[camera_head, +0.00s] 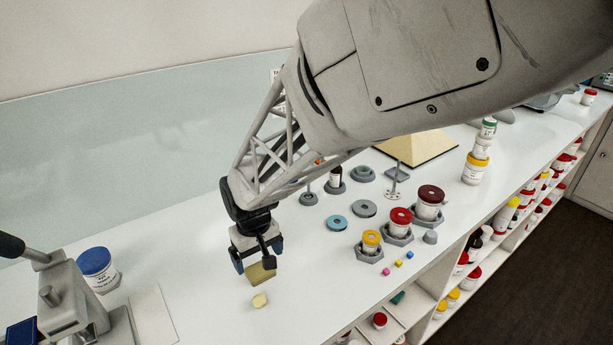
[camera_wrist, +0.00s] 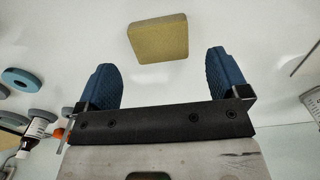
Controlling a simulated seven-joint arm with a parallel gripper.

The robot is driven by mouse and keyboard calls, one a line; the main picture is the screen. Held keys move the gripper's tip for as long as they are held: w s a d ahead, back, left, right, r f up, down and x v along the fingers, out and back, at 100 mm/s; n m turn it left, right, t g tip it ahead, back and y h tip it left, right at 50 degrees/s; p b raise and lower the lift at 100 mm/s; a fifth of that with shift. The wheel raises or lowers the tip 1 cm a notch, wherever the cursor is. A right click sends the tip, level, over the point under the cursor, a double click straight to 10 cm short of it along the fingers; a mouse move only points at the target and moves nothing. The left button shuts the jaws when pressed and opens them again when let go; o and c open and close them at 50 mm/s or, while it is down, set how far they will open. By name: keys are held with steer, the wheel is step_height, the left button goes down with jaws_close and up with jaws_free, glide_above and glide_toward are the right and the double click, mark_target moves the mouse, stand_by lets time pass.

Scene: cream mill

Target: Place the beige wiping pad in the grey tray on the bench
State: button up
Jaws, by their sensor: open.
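The beige wiping pad (camera_head: 262,273) is a tan square block just below my gripper (camera_head: 257,258) in the head view. In the wrist view the pad (camera_wrist: 158,38) shows beyond and between the blue fingertips of my gripper (camera_wrist: 162,65), with clear gaps to both fingers. My gripper is open and points down at the bench. I cannot tell whether the pad touches the bench. I cannot make out a grey tray for certain in either view.
A blue-lidded jar (camera_head: 97,268) and a flat pale panel (camera_head: 154,316) stand left on the white bench (camera_head: 215,310). To the right are red- and yellow-lidded jars (camera_head: 400,222), grey holders, a blue ring (camera_head: 336,223) and small coloured cubes. The bench edge and lower shelves lie farther right.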

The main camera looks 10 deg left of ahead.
mark_target(262, 269)
step_height(262, 269, up, 8)
stand_by(0.4)
stand_by(0.4)
steer(key=s+d+r+m+t, duration=0.15)
steer(key=d+r, duration=0.25)
steer(key=d, duration=0.7)
steer(key=s+d+r+m, duration=0.1)
steer(key=d+r+m, duration=0.2)
steer(key=d, duration=0.8)
steer(key=s+d+r+m+t, duration=0.1)
steer(key=s+d+m, duration=0.3)
steer(key=s+d, duration=0.8)
steer(key=d, duration=0.4)
steer(key=shift+s+d+r+m, duration=0.2)
steer(key=shift+s+d+m, duration=0.1)
steer(key=shift+s+m, duration=0.05)
